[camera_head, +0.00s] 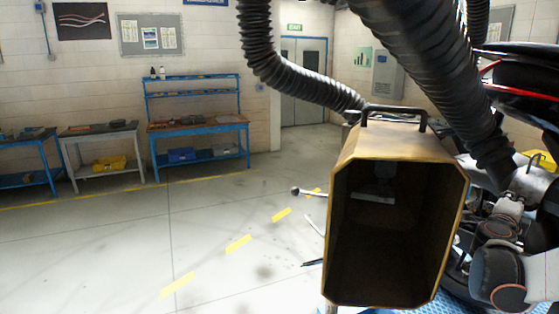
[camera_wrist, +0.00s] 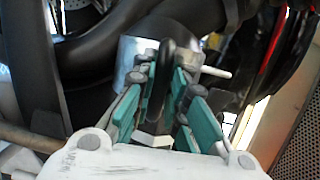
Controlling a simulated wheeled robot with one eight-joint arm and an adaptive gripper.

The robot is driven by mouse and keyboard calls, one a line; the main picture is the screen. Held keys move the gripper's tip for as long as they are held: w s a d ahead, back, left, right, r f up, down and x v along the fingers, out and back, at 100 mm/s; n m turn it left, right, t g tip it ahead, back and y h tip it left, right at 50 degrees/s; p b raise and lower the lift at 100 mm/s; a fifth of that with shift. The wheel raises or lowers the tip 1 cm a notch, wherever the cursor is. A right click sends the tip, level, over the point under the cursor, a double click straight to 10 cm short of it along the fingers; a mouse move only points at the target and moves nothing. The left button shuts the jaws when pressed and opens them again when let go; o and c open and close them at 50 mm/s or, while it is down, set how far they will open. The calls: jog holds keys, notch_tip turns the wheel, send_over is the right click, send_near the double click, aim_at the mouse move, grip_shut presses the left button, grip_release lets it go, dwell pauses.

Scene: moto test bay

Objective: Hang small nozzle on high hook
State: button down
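The small nozzle seems to be the grey metal piece (camera_head: 525,184) at the end of a thick black hose, at the right of the head view. In the wrist view its metal collar (camera_wrist: 137,58) and a black handle (camera_wrist: 168,62) show. My gripper (camera_wrist: 167,82) has its teal pads on either side of this handle, close against it, and looks shut on it. In the head view my gripper (camera_head: 510,203) is partly hidden among the metal parts. I cannot make out the high hook in either view.
A large brassy box-shaped nozzle (camera_head: 344,235) with a black handle on top fills the centre right, close by. Ribbed black hoses (camera_head: 262,45) hang above it. Floor at left is clear, with blue benches (camera_head: 200,125) behind.

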jog(key=shift+r, duration=0.3)
jog(key=shift+r+p, duration=0.3)
jog(key=w+a+b, duration=0.1)
jog(key=w+a, duration=0.3)
jog(key=w, duration=0.7)
jog(key=shift+a, duration=0.25)
dwell(4.1)
jog(key=shift+w+a+r, duration=0.15)
jog(key=shift+w+a, duration=0.1)
jog(key=shift+w, duration=0.05)
dwell(0.7)
